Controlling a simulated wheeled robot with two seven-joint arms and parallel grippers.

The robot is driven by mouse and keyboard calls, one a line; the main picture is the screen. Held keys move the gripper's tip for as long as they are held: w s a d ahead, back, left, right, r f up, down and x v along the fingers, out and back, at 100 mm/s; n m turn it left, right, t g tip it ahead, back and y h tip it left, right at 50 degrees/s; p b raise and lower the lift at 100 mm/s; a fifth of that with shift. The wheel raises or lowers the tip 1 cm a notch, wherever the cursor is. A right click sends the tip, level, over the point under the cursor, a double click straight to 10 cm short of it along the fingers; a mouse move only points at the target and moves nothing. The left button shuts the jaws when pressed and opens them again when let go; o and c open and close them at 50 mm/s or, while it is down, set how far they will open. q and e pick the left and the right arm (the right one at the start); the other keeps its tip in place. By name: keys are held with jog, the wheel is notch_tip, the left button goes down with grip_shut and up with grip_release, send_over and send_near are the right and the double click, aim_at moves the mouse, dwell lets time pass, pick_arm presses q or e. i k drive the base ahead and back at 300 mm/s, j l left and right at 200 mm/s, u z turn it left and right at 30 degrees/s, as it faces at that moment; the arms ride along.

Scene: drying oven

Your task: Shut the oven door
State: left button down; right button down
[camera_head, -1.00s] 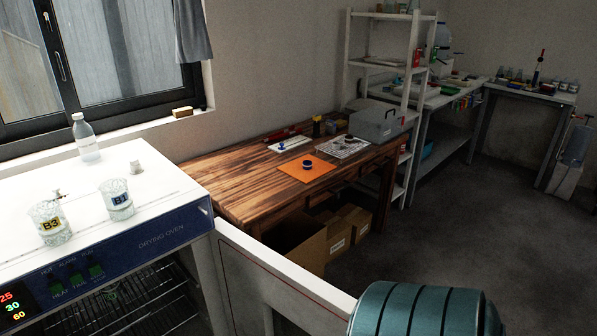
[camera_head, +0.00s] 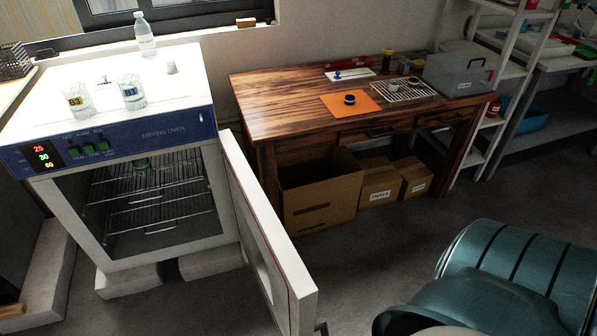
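The drying oven (camera_head: 100,160) stands at the left, white with a blue front panel. Its door (camera_head: 262,232) is wide open. It hangs from the right side of the opening and points out toward me, with its free edge at the lower middle. A small dark part, perhaps the handle, shows at the bottom of the free edge. Neither of my grippers is in view, and nothing is seen touching the door.
Two labelled beakers (camera_head: 131,94) and a clear bottle (camera_head: 145,36) stand on the oven top. A wooden table (camera_head: 285,95) with an orange mat (camera_head: 365,102) is to the right, with cardboard boxes (camera_head: 320,195) below. Floor between door and boxes is clear.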

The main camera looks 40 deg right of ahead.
aim_at(290, 293)
jog(key=l+u, duration=0.1)
jog(key=l, duration=0.55)
jog(key=k+l, duration=0.1)
jog(key=l, duration=0.55)
jog(key=l+u, duration=0.15)
jog(key=l, duration=0.85)
jog(key=k+l+u, duration=0.2)
jog(key=k, duration=1.2)
jog(key=i+j, duration=0.05)
jog(key=j, duration=0.05)
